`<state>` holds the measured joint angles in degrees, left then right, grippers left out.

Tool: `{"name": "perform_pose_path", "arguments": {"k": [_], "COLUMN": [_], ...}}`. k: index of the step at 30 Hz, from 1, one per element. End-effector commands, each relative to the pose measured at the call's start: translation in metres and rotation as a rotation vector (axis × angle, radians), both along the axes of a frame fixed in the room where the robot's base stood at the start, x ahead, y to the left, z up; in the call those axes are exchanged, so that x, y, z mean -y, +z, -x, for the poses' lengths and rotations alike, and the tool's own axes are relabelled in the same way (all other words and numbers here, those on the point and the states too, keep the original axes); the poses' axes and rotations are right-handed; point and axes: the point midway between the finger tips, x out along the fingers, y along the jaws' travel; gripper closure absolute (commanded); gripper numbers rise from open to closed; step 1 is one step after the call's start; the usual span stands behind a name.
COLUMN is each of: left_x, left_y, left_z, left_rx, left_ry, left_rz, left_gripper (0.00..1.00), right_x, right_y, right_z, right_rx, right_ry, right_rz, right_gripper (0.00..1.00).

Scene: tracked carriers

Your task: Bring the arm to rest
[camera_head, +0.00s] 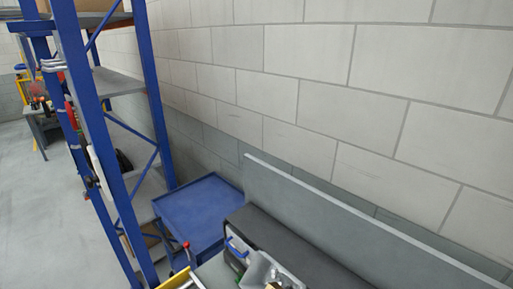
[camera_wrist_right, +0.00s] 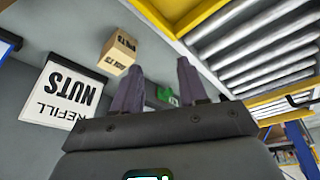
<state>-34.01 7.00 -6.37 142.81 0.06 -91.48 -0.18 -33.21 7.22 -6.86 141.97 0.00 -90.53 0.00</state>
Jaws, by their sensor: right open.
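My right gripper (camera_wrist_right: 160,72) shows in the right wrist view. Its two dark fingers stand apart with nothing held between them. A small cardboard-coloured box (camera_wrist_right: 119,53) with lettering on it lies beyond the left finger, apart from it. My left gripper is in neither view. The head view shows neither gripper clearly.
A white sign (camera_wrist_right: 61,92) reading "REFILL NUTS" appears upside down in the wrist view. A roller conveyor (camera_wrist_right: 262,60) with yellow rails is close at the right. The head view shows a blue rack (camera_head: 157,95), a blue cart (camera_head: 203,207) and a block wall (camera_head: 330,100).

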Motion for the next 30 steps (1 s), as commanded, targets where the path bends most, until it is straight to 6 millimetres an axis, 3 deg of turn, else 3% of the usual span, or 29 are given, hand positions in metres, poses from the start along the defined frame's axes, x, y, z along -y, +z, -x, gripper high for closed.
{"name": "perform_pose_path", "arguments": {"k": [1, 12, 15, 21, 30], "left_x": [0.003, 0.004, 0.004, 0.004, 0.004], "left_y": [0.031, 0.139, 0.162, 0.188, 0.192], "left_z": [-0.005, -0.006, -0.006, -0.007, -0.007], "left_rx": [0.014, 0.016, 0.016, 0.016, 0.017], "left_ry": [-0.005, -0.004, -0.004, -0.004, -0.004], "left_rz": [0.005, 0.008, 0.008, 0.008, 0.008], "left_gripper": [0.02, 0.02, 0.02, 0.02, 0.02], "right_x": [0.000, -0.002, -0.002, -0.002, -0.002], "right_y": [0.028, 0.142, 0.165, 0.191, 0.194], "right_z": [0.000, -0.001, -0.001, -0.001, 0.000], "right_rx": [-0.006, 0.006, 0.006, 0.005, 0.001], "right_ry": [-0.001, -0.003, -0.005, -0.005, -0.005], "right_rz": [0.001, -0.007, -0.009, -0.009, -0.008], "right_gripper": [0.57, 0.57, 0.57, 0.57, 0.57]}}
